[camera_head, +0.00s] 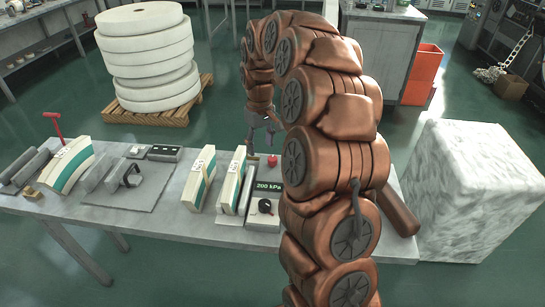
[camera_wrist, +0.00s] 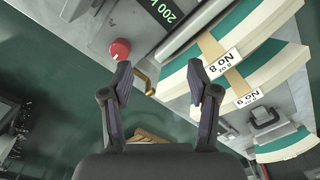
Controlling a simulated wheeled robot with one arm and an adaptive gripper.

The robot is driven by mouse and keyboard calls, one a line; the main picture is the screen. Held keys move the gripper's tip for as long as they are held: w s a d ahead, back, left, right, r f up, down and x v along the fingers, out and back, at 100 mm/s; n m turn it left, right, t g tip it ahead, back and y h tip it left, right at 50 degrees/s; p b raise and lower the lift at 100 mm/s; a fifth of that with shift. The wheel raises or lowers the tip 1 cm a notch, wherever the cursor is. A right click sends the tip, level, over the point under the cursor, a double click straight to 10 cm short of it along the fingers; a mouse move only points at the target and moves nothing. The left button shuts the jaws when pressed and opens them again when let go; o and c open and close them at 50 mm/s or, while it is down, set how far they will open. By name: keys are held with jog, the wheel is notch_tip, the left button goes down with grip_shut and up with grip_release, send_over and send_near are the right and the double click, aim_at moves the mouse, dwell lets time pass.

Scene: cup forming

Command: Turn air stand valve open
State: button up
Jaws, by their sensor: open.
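The air stand (camera_head: 233,220) is a grey unit on the table, with a dark display (camera_head: 269,186) reading 200 kPa and a black round part in front of it. A round red knob (camera_head: 272,160) sits at its far end; I cannot tell for sure that it is the valve. In the wrist view the red knob (camera_wrist: 120,49) is just beyond the left fingertip, near a bent brass piece (camera_wrist: 146,83). My gripper (camera_wrist: 160,82) is open and empty, its fingers apart and not around the knob. In the head view my gripper (camera_head: 262,131) hangs beyond the table's far edge, near the knob.
Cream-and-green curved stacks (camera_head: 199,180) stand left of the display; in the wrist view stacks labelled No 8 (camera_wrist: 250,55) and No 9 lie close to the right finger. A wooden handle-like bar (camera_head: 398,210) and a marble block (camera_head: 470,190) are at right.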

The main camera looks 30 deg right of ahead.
send_over(273, 158)
notch_tip(273, 158, down, 3)
jog(key=shift+w+f, duration=0.1)
jog(key=shift+f+p, duration=1.15)
jog(key=shift+f, duration=2.7)
jog(key=shift+c, duration=0.2)
grip_shut()
jog(key=shift+m, duration=0.3)
